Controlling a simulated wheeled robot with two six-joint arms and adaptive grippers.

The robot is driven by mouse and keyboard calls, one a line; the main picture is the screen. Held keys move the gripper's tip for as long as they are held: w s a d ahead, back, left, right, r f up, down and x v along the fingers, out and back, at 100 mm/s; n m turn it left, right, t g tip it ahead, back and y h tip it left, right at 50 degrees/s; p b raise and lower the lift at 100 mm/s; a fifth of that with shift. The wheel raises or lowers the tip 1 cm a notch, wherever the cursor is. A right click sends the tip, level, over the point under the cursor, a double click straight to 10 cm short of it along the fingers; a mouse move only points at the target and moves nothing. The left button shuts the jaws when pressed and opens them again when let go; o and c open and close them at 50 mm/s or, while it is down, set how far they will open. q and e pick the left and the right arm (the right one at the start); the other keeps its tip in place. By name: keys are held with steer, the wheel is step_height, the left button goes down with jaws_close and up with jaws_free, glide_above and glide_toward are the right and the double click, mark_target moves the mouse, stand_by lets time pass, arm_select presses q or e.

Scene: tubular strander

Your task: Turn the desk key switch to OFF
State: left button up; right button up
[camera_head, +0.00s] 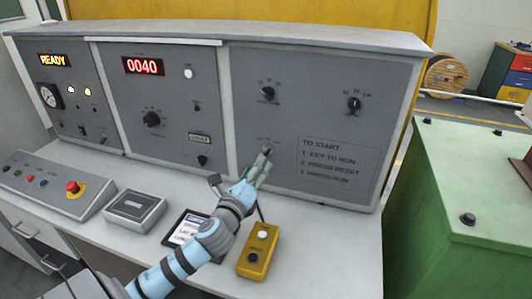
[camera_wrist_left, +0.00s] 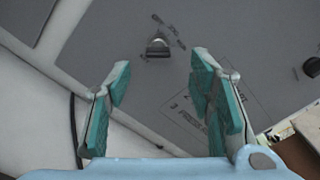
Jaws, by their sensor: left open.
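The desk key switch (camera_head: 267,149) is on the lower part of the right grey panel, left of the printed start instructions. Its position cannot be read in the head view, where my fingers partly cover it. In the left wrist view the key switch (camera_wrist_left: 158,47) is a dark knob with small unreadable labels around it. My left gripper (camera_head: 262,163) reaches up to the panel just in front of the switch. In the left wrist view the left gripper (camera_wrist_left: 160,75) is open, with the switch beyond and between its fingertips, apart from them. My right gripper is not in view.
Two black knobs (camera_head: 267,93) (camera_head: 354,104) sit higher on the same panel. A green cabinet (camera_head: 465,220) stands at right.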

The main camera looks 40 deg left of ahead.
mark_target(265, 153)
arm_select(q)
steer(key=x, duration=0.9)
steer(key=shift+f, duration=0.3)
steer(key=shift+s+r, duration=0.1)
steer(key=shift+r, duration=0.05)
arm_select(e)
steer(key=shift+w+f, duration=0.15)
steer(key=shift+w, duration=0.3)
arm_select(q)
jaws_close()
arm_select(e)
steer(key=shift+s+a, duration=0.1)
